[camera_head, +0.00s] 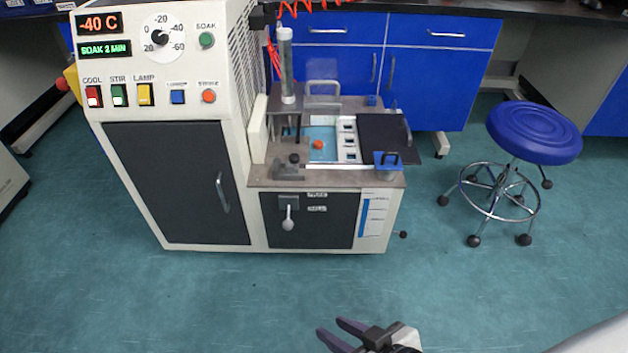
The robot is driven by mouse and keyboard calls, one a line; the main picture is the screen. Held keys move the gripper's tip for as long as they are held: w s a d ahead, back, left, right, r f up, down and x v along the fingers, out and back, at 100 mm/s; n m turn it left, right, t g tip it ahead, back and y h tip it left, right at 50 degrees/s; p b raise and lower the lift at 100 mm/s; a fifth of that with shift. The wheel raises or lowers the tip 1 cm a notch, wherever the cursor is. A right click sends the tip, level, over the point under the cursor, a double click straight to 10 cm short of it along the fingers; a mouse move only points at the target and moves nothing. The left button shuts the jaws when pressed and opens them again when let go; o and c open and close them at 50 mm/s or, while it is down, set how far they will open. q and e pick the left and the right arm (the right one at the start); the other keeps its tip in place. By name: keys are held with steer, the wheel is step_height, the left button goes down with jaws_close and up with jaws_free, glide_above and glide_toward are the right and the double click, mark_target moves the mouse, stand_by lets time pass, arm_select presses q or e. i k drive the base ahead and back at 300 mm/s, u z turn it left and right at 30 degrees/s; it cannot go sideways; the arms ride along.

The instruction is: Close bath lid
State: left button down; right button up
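The bath (323,131), with pale blue inside, is uncovered on the top deck of the cream machine (185,75). A flat dark plate (385,135), which looks like the bath lid, lies at the right side of the deck and overhangs its right edge. My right gripper (331,327) is at the bottom of the view, over the floor in front of the machine and well away from the lid. Its two fingers are apart with nothing between them. My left gripper is not in view.
A clear upright cylinder (287,65) stands on the deck left of the bath. A blue stool (535,132) stands to the right of the machine. Blue cabinets (430,70) are behind. The floor in front is clear.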

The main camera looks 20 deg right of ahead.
mark_target(377, 131)
steer(key=z, duration=2.45)
steer(key=i, duration=1.5)
steer(key=u, duration=2.4)
steer(key=i, duration=0.55)
steer(key=z, duration=0.1)
